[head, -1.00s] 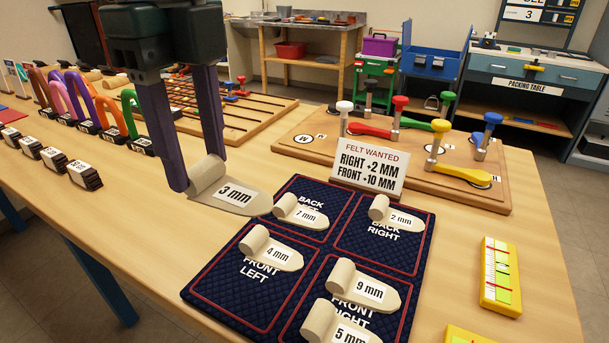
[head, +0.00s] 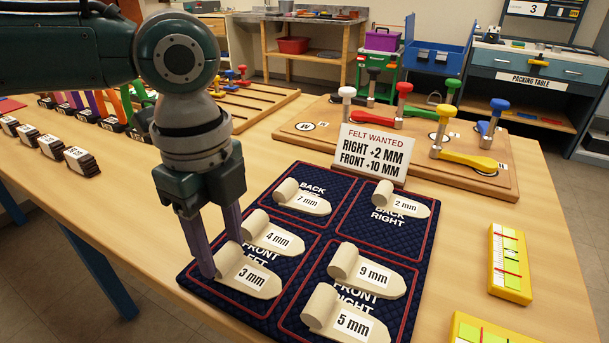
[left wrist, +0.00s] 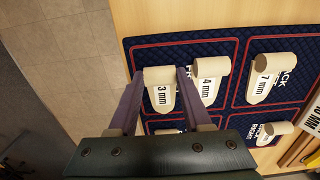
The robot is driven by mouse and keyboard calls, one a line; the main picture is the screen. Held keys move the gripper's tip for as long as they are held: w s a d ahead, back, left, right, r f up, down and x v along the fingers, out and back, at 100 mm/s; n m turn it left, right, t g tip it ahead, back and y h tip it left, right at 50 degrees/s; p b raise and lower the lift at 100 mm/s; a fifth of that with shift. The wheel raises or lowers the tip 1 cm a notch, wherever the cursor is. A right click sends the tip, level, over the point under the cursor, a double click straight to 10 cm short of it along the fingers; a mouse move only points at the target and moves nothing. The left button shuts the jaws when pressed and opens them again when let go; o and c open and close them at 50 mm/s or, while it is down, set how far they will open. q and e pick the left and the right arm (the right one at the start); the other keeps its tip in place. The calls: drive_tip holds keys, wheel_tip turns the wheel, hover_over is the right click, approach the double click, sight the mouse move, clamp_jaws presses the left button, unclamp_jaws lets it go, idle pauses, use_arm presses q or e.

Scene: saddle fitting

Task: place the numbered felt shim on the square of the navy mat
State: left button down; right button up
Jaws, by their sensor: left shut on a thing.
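My left gripper (head: 222,262) is shut on the rolled end of the cream felt shim marked 3 mm (head: 252,279). It is over the front left square of the navy mat (head: 203,292). The shim lies flat on the mat or just above it; I cannot tell which. The 4 mm shim (head: 279,239) is close beside it in the same square. In the left wrist view the 3 mm shim (left wrist: 161,98) sits between my two fingers, with the 4 mm shim (left wrist: 207,88) to its right. My right gripper is not in view.
The mat also bears shims marked 7 mm (head: 307,200), 2 mm (head: 404,203), 9 mm (head: 375,274) and 5 mm (head: 352,323). A sign (head: 376,154) asks for right +2 mm, front +10 mm. A yellow gauge (head: 510,262) lies at the right.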

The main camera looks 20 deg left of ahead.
sight(222, 251)
use_arm(q)
drive_tip(key=shift+f, duration=0.1)
drive_tip(key=shift+c, duration=1.7)
unclamp_jaws()
wheel_tip(222, 251, up, 12)
drive_tip(key=p, duration=0.2)
drive_tip(key=s+d+f+n+t+h, duration=0.25)
drive_tip(key=s+d+f+n, duration=0.35)
drive_tip(key=d, duration=0.6)
drive_tip(key=s+a+f+n+t+y, duration=0.1)
drive_tip(key=s+a+f+n, duration=0.3)
drive_tip(key=s+a+n, duration=0.5)
drive_tip(key=shift+s+n+y, duration=0.5)
drive_tip(key=shift+n+y, duration=0.15)
drive_tip(key=shift+n, duration=0.45)
